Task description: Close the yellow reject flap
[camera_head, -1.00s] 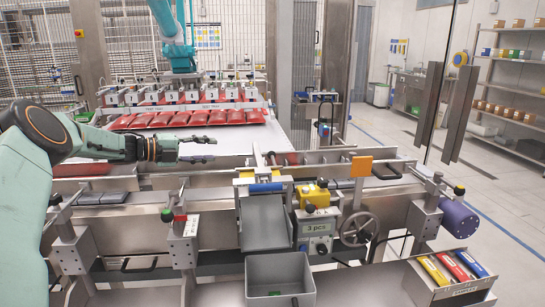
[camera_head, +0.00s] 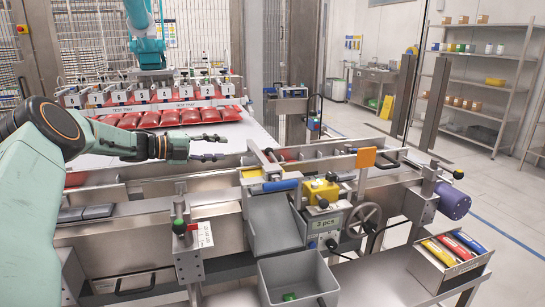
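A thin yellow strip (camera_head: 251,173) shows at the top of the grey reject chute (camera_head: 272,222), beside a blue bar (camera_head: 272,186). It looks like the yellow reject flap, but it is small and its angle is hard to tell. My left gripper (camera_head: 220,148) reaches in from the left, above the conveyor and up and left of the strip. Its two dark fingers are apart with nothing between them, and they touch nothing. My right gripper is out of view.
A grey bin (camera_head: 298,281) stands below the chute. Right of the chute are a yellow housing (camera_head: 320,191), a handwheel (camera_head: 363,219) and an orange plate (camera_head: 366,157) on the rail. A clamp post (camera_head: 184,240) stands front left. Red packs (camera_head: 190,116) lie behind.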

